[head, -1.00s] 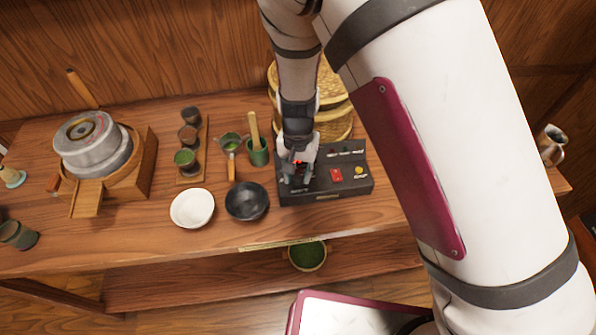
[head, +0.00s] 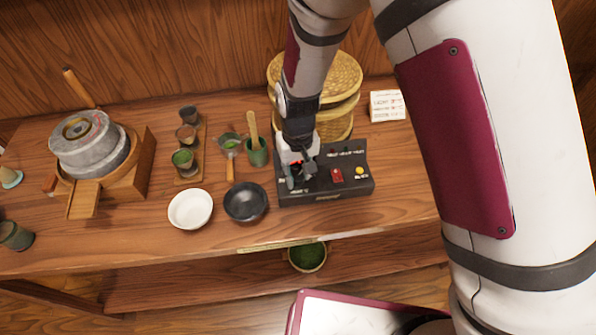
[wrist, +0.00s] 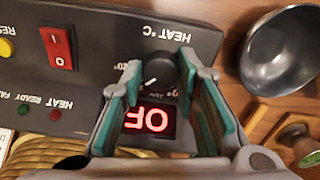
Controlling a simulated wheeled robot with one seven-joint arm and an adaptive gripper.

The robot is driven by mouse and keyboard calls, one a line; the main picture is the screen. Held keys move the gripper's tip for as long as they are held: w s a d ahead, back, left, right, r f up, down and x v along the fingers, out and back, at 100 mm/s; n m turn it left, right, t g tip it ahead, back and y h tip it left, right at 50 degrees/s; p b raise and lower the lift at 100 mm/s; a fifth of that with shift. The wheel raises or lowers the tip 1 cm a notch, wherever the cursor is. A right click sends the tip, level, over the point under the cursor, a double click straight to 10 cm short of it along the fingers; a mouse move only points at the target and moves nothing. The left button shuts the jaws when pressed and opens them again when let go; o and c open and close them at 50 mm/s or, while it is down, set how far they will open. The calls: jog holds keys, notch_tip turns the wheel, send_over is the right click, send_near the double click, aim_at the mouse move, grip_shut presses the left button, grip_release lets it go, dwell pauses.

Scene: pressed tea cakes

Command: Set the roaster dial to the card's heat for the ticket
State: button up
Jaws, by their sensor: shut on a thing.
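The roaster control box (head: 352,184) is dark, on the table, with a red switch (head: 337,175) and a yellow button (head: 360,170). In the wrist view its black dial (wrist: 160,72) sits under the "HEAT °C" label, with a pale pointer mark. My gripper (wrist: 160,62) is shut on the dial, one finger on each side. In the head view the gripper (head: 300,176) hides the dial.
A black bowl (head: 246,202) and a white bowl (head: 190,209) stand left of the box. Woven baskets (head: 335,75) are stacked behind it. A whisk holder (head: 257,153), small cups (head: 183,159) and a stone mill (head: 88,150) stand further left. Bare table lies right of the box.

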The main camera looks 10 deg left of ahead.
aim_at(297, 176)
jog(key=shift+n, duration=0.5)
jog(key=o, duration=1.2)
jog(key=shift+c, duration=0.2)
jog(key=shift+r, duration=0.1)
notch_tip(297, 176, up, 12)
